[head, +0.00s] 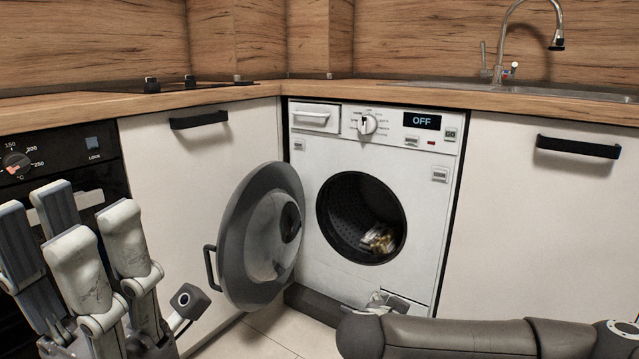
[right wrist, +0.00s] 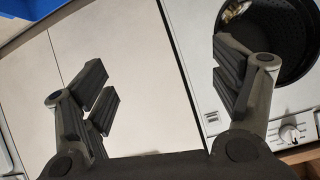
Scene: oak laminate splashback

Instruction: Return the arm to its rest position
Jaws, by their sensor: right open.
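My right arm (head: 440,337) reaches in from the right along the bottom of the head view, in front of the washing machine (head: 319,215). Its gripper is mostly hidden there; only pale parts (head: 385,301) show low before the machine. In the right wrist view my right gripper (right wrist: 165,88) is open, with its fingers wide apart and nothing between them. My left gripper (head: 75,235) is at the left, fingers pointing up, open and empty, in front of the oven.
The washer door (head: 262,245) stands open to the left. Crumpled pale and brownish contents (head: 379,239) lie in the drum; the display reads OFF. A black oven (head: 95,160) is at left, a sink (head: 530,93) at right. A blue thing (right wrist: 22,8) shows in the wrist view's corner.

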